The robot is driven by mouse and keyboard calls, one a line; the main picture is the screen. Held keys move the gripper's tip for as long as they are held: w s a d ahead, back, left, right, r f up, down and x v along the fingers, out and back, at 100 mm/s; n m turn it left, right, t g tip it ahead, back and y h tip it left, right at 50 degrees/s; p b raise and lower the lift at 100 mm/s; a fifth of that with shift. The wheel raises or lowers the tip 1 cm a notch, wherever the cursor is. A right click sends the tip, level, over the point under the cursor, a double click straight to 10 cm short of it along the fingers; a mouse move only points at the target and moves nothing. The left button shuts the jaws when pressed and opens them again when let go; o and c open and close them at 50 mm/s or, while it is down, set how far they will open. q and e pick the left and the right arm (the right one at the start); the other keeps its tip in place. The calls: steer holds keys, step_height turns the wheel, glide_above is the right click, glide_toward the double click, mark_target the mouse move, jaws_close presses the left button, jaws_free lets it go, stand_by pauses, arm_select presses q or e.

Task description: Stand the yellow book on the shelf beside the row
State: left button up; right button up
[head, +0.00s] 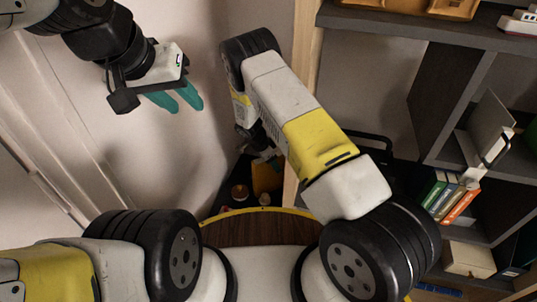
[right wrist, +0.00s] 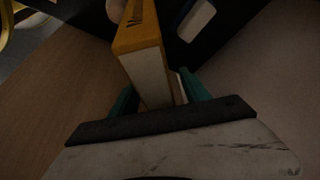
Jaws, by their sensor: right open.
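The yellow book (head: 267,179) stands in the dark corner beyond the round table, partly hidden by my right arm. In the right wrist view the yellow book (right wrist: 143,42) rises between the two teal fingers of my right gripper (right wrist: 158,96). That gripper is open around the book's near end; whether a finger touches it I cannot tell. In the head view my right gripper (head: 266,156) is just above the book and mostly shaded. My left gripper (head: 178,98) is open and empty at upper left, far from the book. The row of books (head: 450,196) leans on the dark shelf (head: 487,220) at right.
Small orange-brown items (head: 239,193) sit near the book. A pale box (head: 468,259) is below the row. A grey binder-like object (head: 488,128) leans above it. A wooden post (head: 306,50) edges the shelf.

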steer(key=shift+c, duration=0.2)
jaws_close()
stand_by(1.1)
